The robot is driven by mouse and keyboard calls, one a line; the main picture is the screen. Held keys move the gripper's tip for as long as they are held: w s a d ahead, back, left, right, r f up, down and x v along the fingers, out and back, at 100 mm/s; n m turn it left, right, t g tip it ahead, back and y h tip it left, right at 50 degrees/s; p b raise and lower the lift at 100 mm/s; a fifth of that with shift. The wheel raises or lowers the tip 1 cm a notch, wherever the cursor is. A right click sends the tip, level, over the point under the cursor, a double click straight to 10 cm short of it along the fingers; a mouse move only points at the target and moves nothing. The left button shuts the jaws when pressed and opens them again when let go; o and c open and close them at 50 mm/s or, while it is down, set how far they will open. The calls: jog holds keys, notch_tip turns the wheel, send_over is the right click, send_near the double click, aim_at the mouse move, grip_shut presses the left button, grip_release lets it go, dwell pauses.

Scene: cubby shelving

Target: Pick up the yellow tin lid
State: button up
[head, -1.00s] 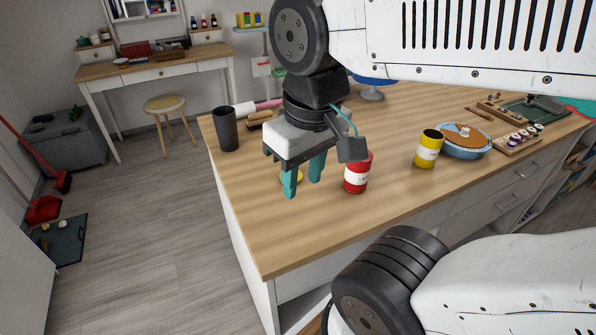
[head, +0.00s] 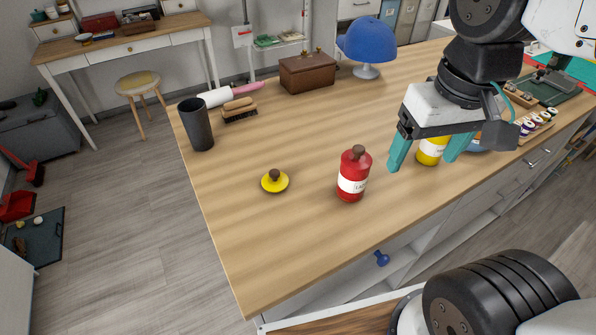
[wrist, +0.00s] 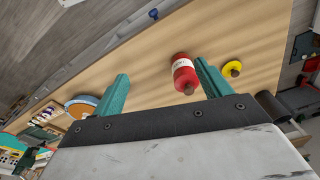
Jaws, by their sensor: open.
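The yellow tin lid (head: 275,183) is a small round lid with a dark brown knob. It lies flat on the wooden tabletop (head: 235,235), left of a red tin (head: 354,174) with a white label and a brown knob on top. My gripper (head: 425,160) is open and empty, with teal fingers. In the head view it is to the right of the red tin and in front of a yellow tin (head: 431,150), which it partly hides. In the wrist view the red tin (wrist: 184,74) shows between the fingers (wrist: 162,85), and the lid (wrist: 232,69) is beyond the right finger.
A black cup (head: 196,125), a brush (head: 239,112) and a pink-and-white roller (head: 228,94) are at the far left of the table. A brown box (head: 307,74) and a blue domed thing (head: 366,41) stand behind. Tabletop around the lid is clear.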

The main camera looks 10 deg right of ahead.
jog(key=w+a+f, duration=0.2)
jog(key=w+a, duration=0.4)
jog(key=w, duration=0.3)
jog(key=m+g, duration=0.1)
send_over(274, 172)
jog(key=f, duration=0.9)
jog(key=shift+w+d, duration=0.1)
jog(key=shift+d, duration=0.1)
jog(key=f, duration=0.6)
jog(key=shift+a+f, duration=0.2)
jog(key=shift+f, duration=0.5)
jog(key=c, duration=1)
